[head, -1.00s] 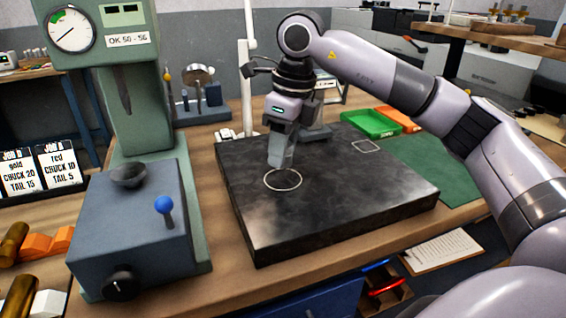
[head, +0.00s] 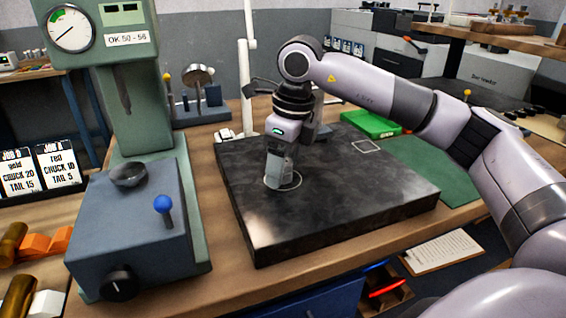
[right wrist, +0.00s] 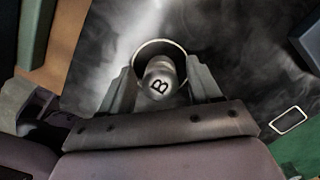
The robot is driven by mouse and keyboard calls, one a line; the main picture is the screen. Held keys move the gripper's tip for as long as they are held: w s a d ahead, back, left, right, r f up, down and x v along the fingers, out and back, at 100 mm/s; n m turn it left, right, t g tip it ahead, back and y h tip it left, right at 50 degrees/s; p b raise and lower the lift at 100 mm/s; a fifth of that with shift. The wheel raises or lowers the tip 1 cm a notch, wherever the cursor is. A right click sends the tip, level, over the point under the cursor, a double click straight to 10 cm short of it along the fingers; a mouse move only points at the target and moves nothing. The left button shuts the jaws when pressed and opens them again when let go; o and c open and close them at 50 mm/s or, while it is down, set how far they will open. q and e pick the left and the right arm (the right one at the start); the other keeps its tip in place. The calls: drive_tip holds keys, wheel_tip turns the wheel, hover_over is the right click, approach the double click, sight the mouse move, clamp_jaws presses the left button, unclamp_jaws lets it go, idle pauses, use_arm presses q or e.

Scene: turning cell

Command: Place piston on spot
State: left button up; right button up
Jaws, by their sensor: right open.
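The piston (right wrist: 162,84), a pale grey cylinder marked "B" on its end, is between the fingers of my right gripper (right wrist: 162,92) in the right wrist view. The fingers are open, one on each side of it. The spot is a thin pale ring (head: 299,181) on the black plate (head: 340,212). In the head view my right gripper (head: 276,176) is low over the ring's left part. The piston overlaps the ring in the wrist view; its foot is largely hidden, so exact centring cannot be told. My left gripper is not in view.
A green gauge press with a blue-knobbed box (head: 130,225) stands left of the plate. A small pale square outline (head: 366,146) is on the plate's far right. A green tray (head: 370,124) lies behind, and a green mat (head: 435,168) lies right. The plate's front is clear.

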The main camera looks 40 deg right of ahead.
sight(291, 163)
wheel_tip(291, 163, up, 12)
drive_tip(key=s, duration=0.1)
drive_tip(key=shift+s+d+p, duration=0.25)
drive_tip(key=shift+d+p, duration=0.15)
drive_tip(key=shift+d, duration=0.05)
drive_tip(key=shift+r, duration=0.1)
